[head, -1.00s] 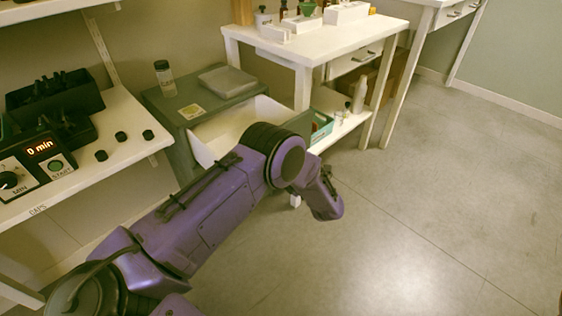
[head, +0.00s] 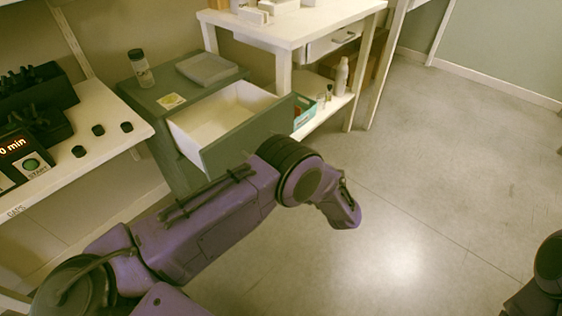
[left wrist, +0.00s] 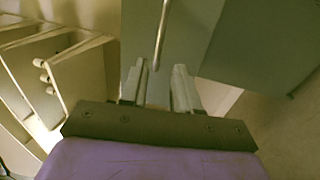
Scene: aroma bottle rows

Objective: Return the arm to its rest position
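My left arm (head: 210,215) comes in from the lower left, its bent end in front of the open cabinet drawer. In the head view my left gripper is hidden behind the arm. In the left wrist view my left gripper (left wrist: 160,88) is open, with a gap between its two fingers and nothing clearly held. A thin metal rod, apparently the drawer handle (left wrist: 162,35), shows beyond the fingertips in front of a grey-green panel. Whether the fingers touch it I cannot tell. Part of my right arm (head: 548,265) shows at the right edge; its gripper is not in view.
The grey-green cabinet (head: 150,105) has its top drawer (head: 225,120) pulled out; its visible inside is empty. A jar (head: 140,68) and grey tray (head: 207,69) stand on top. A shelf with a timer (head: 30,165) is left, a white table (head: 300,25) behind. Floor right is clear.

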